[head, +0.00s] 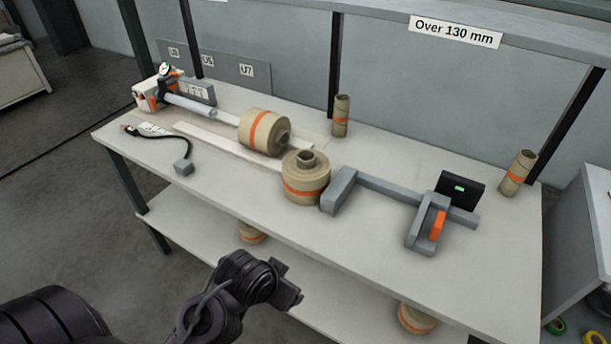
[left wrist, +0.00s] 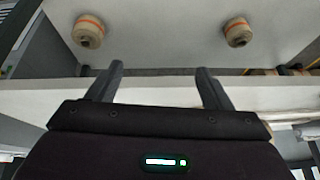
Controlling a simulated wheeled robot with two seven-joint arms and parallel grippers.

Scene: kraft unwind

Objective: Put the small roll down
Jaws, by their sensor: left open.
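My left gripper (head: 290,293) is in front of the bench, near the lower shelf's front edge. Its two fingers are spread with nothing between them in the left wrist view (left wrist: 160,82). A kraft roll with an orange band (head: 290,192) stands upright on the bench top, a core showing at its top. Another banded kraft roll (head: 256,128) lies on its side behind it, to the left. Two slim banded rolls stand farther back, one in the middle (head: 341,117) and one at the right (head: 516,176). I cannot tell which roll is the small one.
The lower shelf (head: 310,270) holds a left roll (head: 250,232) and a right roll (head: 416,319). A grey caliper-like gauge (head: 385,185) with a black display (head: 460,190) lies right on the bench top. A spindle (head: 190,104) and cable (head: 180,150) are at left.

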